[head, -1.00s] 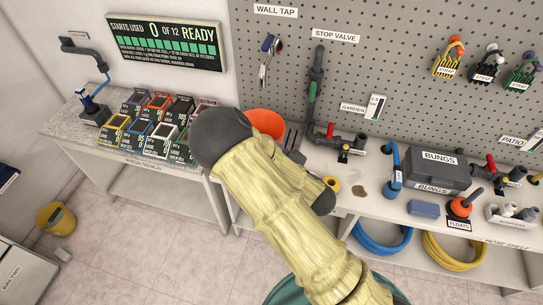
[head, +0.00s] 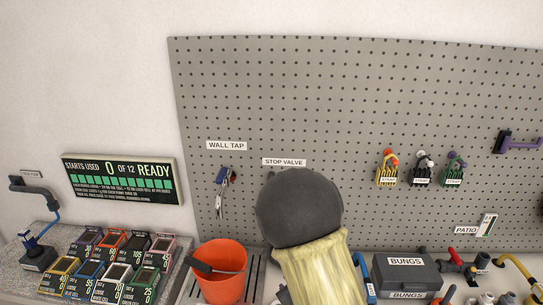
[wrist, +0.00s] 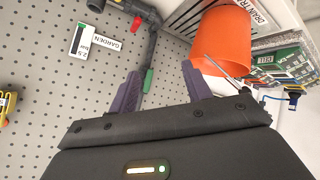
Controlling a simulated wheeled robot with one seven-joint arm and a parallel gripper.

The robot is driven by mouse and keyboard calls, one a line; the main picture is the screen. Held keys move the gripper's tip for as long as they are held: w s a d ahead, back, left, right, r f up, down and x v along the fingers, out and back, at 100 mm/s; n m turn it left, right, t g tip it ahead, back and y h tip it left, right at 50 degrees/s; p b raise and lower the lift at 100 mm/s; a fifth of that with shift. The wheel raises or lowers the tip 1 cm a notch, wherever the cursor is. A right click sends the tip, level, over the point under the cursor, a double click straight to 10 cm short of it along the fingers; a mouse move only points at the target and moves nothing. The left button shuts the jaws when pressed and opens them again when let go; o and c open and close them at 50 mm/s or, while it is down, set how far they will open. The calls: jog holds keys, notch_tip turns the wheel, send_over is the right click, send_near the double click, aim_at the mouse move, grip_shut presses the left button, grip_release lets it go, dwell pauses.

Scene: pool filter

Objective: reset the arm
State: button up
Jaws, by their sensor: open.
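My arm (head: 318,270), in a yellowish sleeve with a dark rounded joint, rises from the bottom of the head view in front of the pegboard. My gripper is hidden in the head view. In the wrist view my gripper (wrist: 160,92) shows two purple fingers spread apart with nothing between them. Beyond the fingers are the pegboard (wrist: 50,60), a pipe with a green grip (wrist: 148,80) and an orange bucket (wrist: 222,42).
The orange bucket (head: 220,270) stands on a slatted drain tray. Coloured boxes (head: 110,265) crowd the bench at left. A BUNGS case (head: 405,272) and valves line the shelf at right. Straps (head: 421,170) hang on the pegboard (head: 350,100), whose upper part is clear.

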jog(key=s+d+r+m+g+h, duration=0.1)
jog(key=s+d+r+m+g, duration=0.2)
jog(key=s, duration=0.4)
jog(key=s+d+r+m+g, duration=0.4)
jog(key=s+d+r+m, duration=0.1)
jog(key=s, duration=0.3)
jog(key=shift+s+d+h, duration=0.25)
jog(key=shift+d+h, duration=0.15)
jog(key=shift+d, duration=0.3)
dwell(0.5)
